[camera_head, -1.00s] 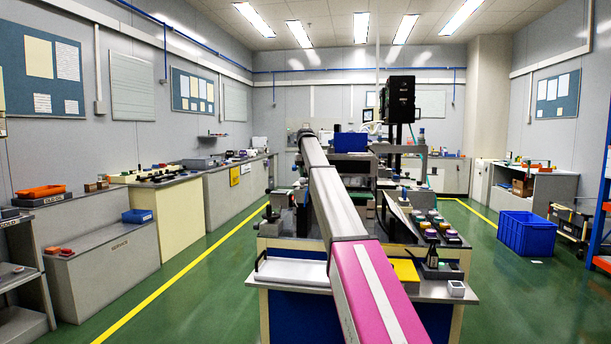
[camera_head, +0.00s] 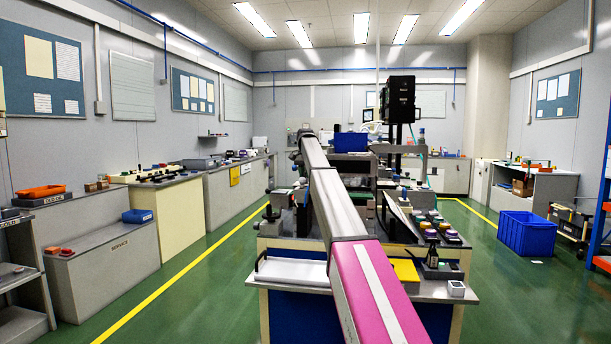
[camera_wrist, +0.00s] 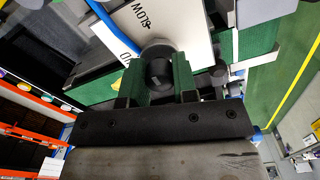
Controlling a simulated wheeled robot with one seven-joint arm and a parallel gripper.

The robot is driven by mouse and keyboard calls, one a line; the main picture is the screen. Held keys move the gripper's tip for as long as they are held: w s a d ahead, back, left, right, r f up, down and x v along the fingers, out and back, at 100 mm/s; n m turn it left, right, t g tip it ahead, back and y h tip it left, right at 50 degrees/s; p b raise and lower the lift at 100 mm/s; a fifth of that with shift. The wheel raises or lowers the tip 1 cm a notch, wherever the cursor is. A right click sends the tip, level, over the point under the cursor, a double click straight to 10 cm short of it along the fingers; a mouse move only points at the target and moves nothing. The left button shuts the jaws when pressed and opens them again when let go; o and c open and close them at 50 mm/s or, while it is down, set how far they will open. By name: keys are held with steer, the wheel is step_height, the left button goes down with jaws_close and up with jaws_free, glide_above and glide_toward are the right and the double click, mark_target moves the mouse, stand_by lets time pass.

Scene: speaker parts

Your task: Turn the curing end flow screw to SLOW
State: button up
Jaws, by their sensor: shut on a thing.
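The curing end flow screw shows in the wrist view as a round black knob (camera_wrist: 159,65) in front of a white plate (camera_wrist: 150,22). The word SLOW is printed on the plate, upside down in this view, above and left of the knob. Part of another label, ending in O, shows beside the knob. My gripper (camera_wrist: 159,82) has its green-padded fingers on both sides of the knob and is shut on it. I cannot read any pointer mark on the knob. In the head view my own arm hides the screw and the gripper.
A blue tube (camera_wrist: 102,28) runs close to the knob's left in the wrist view. In the head view the workbench (camera_head: 285,285) carries machine parts, a white tray (camera_head: 290,271) and several coloured containers. A blue crate (camera_head: 527,234) stands on the floor at right.

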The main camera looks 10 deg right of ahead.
stand_by(0.4)
steer(key=o, duration=0.9)
step_height(320, 180, up, 11)
steer(key=shift+f, duration=0.1)
